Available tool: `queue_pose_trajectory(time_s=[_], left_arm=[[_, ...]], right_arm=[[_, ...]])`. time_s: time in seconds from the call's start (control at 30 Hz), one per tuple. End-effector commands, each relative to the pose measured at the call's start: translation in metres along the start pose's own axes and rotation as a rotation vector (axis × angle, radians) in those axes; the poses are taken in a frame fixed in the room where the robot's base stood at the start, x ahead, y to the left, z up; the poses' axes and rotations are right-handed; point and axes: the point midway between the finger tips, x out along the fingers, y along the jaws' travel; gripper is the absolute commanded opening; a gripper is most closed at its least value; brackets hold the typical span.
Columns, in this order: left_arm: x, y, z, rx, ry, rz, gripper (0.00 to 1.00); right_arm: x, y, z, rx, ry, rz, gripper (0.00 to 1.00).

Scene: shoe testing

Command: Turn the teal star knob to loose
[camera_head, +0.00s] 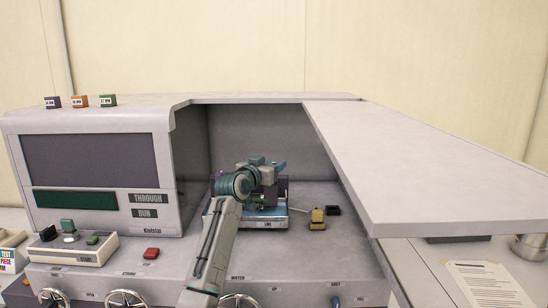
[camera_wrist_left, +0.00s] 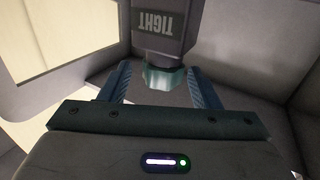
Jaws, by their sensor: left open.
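The teal star knob (camera_wrist_left: 163,80) shows in the left wrist view below a dark block marked TIGHT (camera_wrist_left: 161,25). My left gripper (camera_wrist_left: 158,69) is open, with one blue finger on each side of the knob. Gaps show between the fingers and the knob, and I see no contact. In the head view my left gripper (camera_head: 268,164) is inside the machine's recess, over a small unit on a light-blue base (camera_head: 262,221). The arm and gripper hide much of that unit, and I cannot make out the knob there. My right gripper is not in view.
Recess walls and a long grey slab (camera_head: 420,165) on the right bound the space. A yellow item (camera_head: 316,219) and a black block (camera_head: 333,210) stand right of the unit. A red button (camera_head: 152,253) and handwheels (camera_head: 126,299) are at the front.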

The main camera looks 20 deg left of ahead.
Motion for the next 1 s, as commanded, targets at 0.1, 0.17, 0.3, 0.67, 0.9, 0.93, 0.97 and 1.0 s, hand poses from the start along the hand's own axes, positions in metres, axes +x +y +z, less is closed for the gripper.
queue_pose_trajectory(time_s=[0.1,0.17,0.3,0.67,0.9,0.93,0.97,1.0], left_arm=[[0.015,0.0,-0.002,0.0,-0.002,0.0,0.57],[0.02,0.0,-0.001,0.0,-0.001,0.0,0.57],[0.027,0.0,0.0,0.001,-0.001,-0.001,0.57],[0.029,0.0,0.001,0.001,-0.001,-0.001,0.51],[0.029,0.0,0.001,0.001,-0.001,-0.001,0.12],[0.029,0.0,0.001,0.001,-0.001,-0.001,0.12],[0.029,0.0,0.001,0.001,-0.001,-0.002,0.12],[0.029,0.0,0.001,0.001,-0.002,-0.003,0.12]], right_arm=[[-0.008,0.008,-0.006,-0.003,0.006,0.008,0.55],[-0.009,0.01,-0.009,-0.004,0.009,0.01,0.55],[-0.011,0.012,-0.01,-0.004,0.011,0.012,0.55],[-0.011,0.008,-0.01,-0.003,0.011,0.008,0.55],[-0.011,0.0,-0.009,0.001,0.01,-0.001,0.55],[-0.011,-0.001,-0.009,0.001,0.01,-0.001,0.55],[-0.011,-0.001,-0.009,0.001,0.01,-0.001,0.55],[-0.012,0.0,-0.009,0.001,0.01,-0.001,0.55]])
